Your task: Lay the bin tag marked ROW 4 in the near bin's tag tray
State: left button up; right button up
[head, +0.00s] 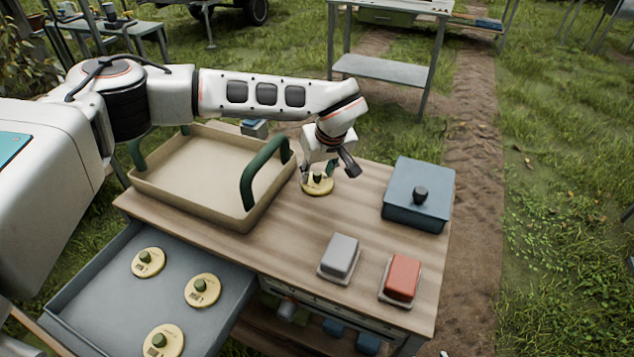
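A round yellow tag (318,187) with a dark knob is at the wooden table's top, right of the tan bin. My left gripper (318,174) points down over it with its fingers around the knob. Whether they press on it, and whether the tag touches the wood, I cannot tell. Three similar tags, at the back left (148,262), right (202,290) and front (164,341), lie in an open grey-blue drawer (85,292). Their markings are too small to read. The tan bin (205,172) has green handles and is empty. Which thing is the tag tray is unclear. My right gripper is out of view.
A blue lidded box (418,192) stands at the table's (300,232) right back. A grey block (341,252) and a red block (402,277) sit near the front right. The wood between the tag and these blocks is clear. A metal stand (385,70) is behind.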

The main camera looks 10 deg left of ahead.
pick_arm(q)
grip_shut()
dwell(0.3)
